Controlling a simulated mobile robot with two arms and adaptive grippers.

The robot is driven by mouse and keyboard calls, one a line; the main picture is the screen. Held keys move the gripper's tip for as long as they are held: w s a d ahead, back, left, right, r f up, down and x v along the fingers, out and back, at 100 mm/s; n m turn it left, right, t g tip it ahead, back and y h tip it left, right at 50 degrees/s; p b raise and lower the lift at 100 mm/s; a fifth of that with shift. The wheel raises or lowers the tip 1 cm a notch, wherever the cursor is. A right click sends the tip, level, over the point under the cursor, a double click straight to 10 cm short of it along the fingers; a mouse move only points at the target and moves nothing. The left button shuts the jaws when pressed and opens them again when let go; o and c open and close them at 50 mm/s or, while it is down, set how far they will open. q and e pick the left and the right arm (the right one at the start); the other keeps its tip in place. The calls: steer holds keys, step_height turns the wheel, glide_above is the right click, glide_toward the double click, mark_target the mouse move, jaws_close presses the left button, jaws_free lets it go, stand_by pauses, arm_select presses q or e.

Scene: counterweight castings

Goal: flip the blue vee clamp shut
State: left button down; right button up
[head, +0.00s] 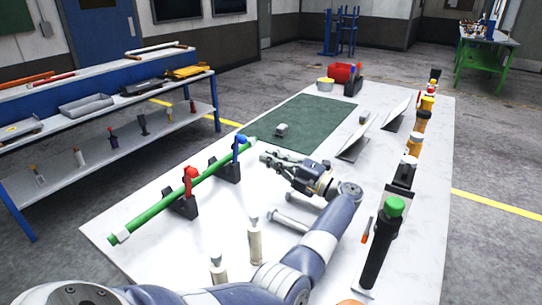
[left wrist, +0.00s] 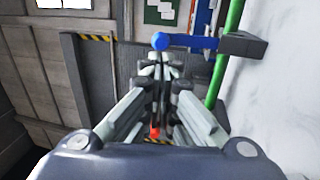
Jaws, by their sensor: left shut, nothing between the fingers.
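The blue vee clamp (head: 238,146) stands upright on its black vee block (head: 229,169), its arm and round knob raised above the green rod (head: 160,208). In the left wrist view the blue clamp (left wrist: 190,42) sticks out from its block (left wrist: 243,45), away from the white tabletop, with the knob at its free end. My left gripper (head: 266,158) is shut and empty, just right of the blue clamp in the head view. In the left wrist view its fingertips (left wrist: 158,62) are close to the knob; I cannot tell whether they touch. My right gripper is not in view.
A red clamp (head: 190,176) stands upright on a second block nearer along the rod. Pale bottles (head: 254,243) stand near my arm. A green mat (head: 305,122) with a small grey block (head: 282,129) lies beyond. Bottles and tools line the table's right edge.

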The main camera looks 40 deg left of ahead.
mark_target(240, 142)
arm_select(q)
steer(key=a, duration=0.2)
steer(key=a+p, duration=0.1)
steer(key=a, duration=0.1)
steer(key=a+r, duration=0.1)
steer(key=a, duration=0.1)
steer(key=shift+s+r+p, duration=0.1)
steer(key=shift+s+p, duration=0.25)
steer(key=shift+p, duration=0.05)
steer(key=shift+a, duration=0.55)
